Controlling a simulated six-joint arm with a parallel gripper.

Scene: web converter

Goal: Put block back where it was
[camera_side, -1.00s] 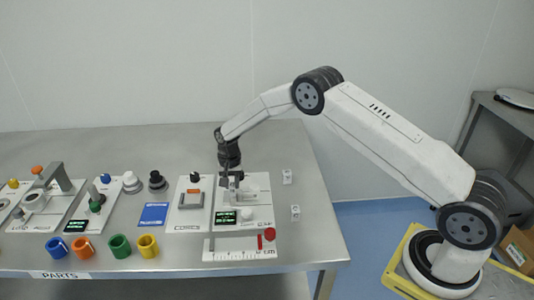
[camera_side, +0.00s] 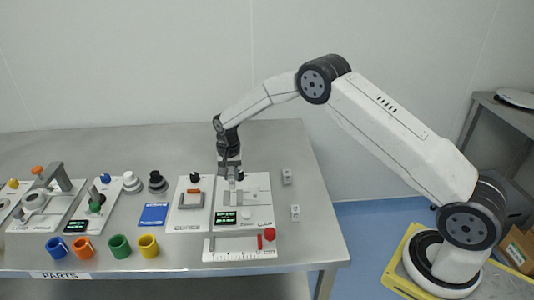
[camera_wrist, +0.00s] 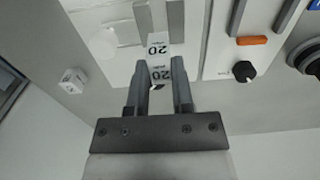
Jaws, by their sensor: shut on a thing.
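My gripper (camera_wrist: 158,75) is shut on a small white block (camera_wrist: 158,50) marked "20" in the wrist view. Two faces with the number show, and the block sits between the fingertips. In the side view my gripper (camera_side: 230,176) points down over the back part of a white panel (camera_side: 258,186). The held block is too small there to make out clearly. Two other small white blocks stand on the table right of the panel, one at the back (camera_side: 287,176) and one nearer the front (camera_side: 295,212).
To the left are a panel with a grey handle (camera_side: 192,199), a blue card (camera_side: 154,214) and several coloured cups. The table's right side is mostly clear.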

